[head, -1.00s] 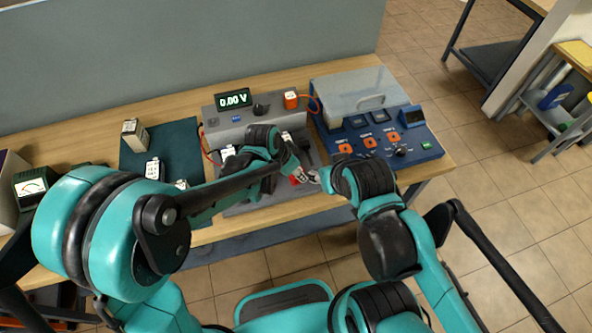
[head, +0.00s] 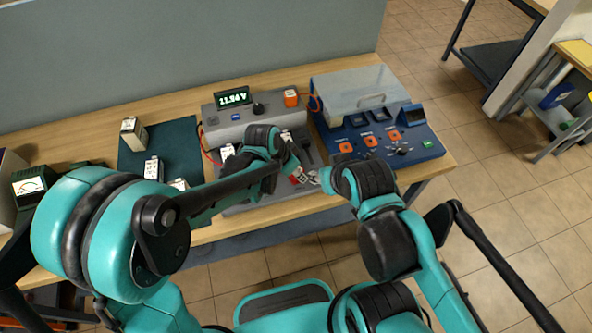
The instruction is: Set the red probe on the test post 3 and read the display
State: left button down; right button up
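The grey test unit (head: 228,130) stands on the bench, with its green-lit display (head: 233,97) at the back. The display shows a reading of about 11 V; the exact decimals are hard to read. My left gripper (head: 291,163) points down over the front right of the unit, largely hidden by its own arm. My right gripper (head: 313,177) is close beside it at the unit's front right edge. A small red piece (head: 295,179), possibly the red probe, shows between them. The test posts and their numbers are hidden or too small to tell.
A blue device (head: 420,146) with a clear lid (head: 350,92) and orange switches stands at the right. A dark mat (head: 187,136) at the left holds several small cells. An orange block (head: 291,97) sits on the unit. An analog meter (head: 28,187) is far left.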

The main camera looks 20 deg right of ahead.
pick_arm(q)
jog(key=shift+f, duration=0.2)
jog(key=c, duration=1.3)
grip_release()
jog(key=p+v, duration=0.7)
jog(key=v, duration=0.4)
